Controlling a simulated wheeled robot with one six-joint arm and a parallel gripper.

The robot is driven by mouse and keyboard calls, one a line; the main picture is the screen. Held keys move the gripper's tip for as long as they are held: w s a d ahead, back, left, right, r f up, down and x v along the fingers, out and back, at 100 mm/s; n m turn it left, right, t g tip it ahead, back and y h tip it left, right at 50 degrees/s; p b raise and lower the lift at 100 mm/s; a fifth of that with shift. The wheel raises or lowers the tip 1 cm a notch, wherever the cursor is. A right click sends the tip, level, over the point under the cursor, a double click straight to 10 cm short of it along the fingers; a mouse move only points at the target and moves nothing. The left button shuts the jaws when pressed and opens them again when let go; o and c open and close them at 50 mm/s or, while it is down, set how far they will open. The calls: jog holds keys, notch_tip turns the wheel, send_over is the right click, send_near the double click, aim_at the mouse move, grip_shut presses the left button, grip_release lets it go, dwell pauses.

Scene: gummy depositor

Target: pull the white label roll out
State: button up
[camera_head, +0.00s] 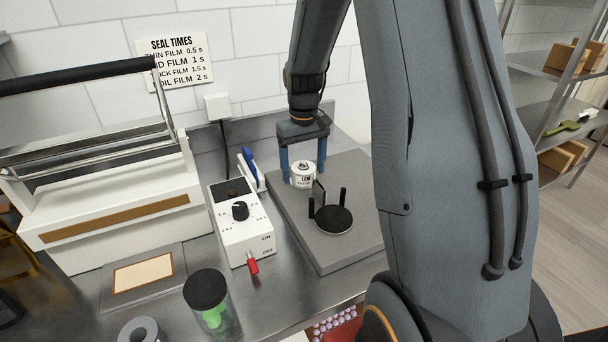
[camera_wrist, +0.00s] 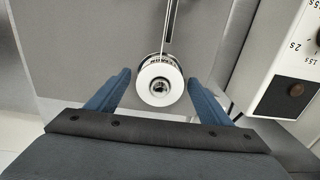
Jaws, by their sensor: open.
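The white label roll (camera_head: 302,176) sits over the grey plate, near a thin dark upright post, with printed lettering on its side. In the wrist view the white label roll (camera_wrist: 159,86) shows end-on with a dark centre, between the fingertips and slightly beyond them. My gripper (camera_head: 302,172) is open, its two blue fingers on either side of the roll. In the wrist view my gripper (camera_wrist: 159,75) shows a gap between each finger and the roll. What supports the roll from below is hard to make out.
A black round disc (camera_head: 333,220) with upright pegs stands on the grey plate (camera_head: 345,256) in front of the roll. A white control box (camera_head: 241,228) with a dial and red switch is to the left.

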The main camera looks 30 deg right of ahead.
jog(key=c, duration=1.4)
jog(key=shift+r+p, duration=2.65)
jog(key=shift+r, duration=0.95)
jog(key=shift+r, duration=0.1)
jog(key=shift+r+p, duration=1.7)
jog(key=shift+r, duration=0.7)
